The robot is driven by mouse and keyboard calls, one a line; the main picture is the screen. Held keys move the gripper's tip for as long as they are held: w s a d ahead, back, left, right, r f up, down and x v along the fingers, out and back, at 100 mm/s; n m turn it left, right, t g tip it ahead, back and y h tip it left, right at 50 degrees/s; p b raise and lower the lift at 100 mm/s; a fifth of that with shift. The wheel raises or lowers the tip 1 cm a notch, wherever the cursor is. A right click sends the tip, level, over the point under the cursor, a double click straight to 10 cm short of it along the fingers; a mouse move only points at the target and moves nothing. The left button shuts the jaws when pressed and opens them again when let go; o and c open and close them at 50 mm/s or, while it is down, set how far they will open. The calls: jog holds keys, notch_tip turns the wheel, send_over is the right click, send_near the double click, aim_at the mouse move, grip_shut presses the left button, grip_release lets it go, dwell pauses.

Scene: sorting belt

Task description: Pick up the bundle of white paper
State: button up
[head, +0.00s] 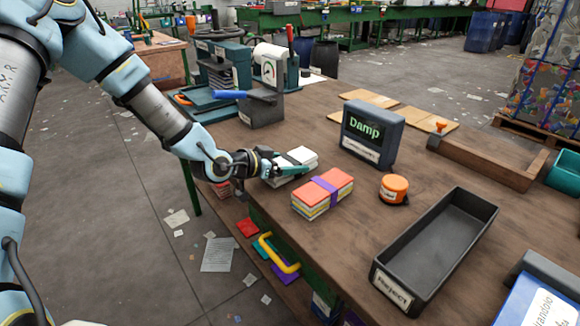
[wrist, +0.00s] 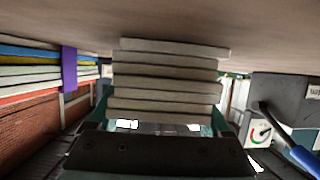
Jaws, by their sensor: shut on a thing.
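The bundle of white paper (head: 302,156) is at the table's near left side in the head view. In the wrist view the bundle (wrist: 168,75) fills the middle as a stack of several thick off-white layers. My gripper (head: 289,164) is shut on it, with a green finger on each side of the stack in the wrist view. The bundle's near part is partly hidden by the gripper in the head view. I cannot tell whether it touches the tabletop.
A coloured paper bundle with a purple band (head: 322,193) lies close to the right of my gripper. Beyond are an orange tape measure (head: 394,188), a "Damp" display (head: 372,135) and a black REJECT tray (head: 440,225). A press with a blue handle (head: 262,107) stands behind.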

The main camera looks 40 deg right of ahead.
jog(key=c, duration=0.5)
jog(key=shift+r, duration=0.1)
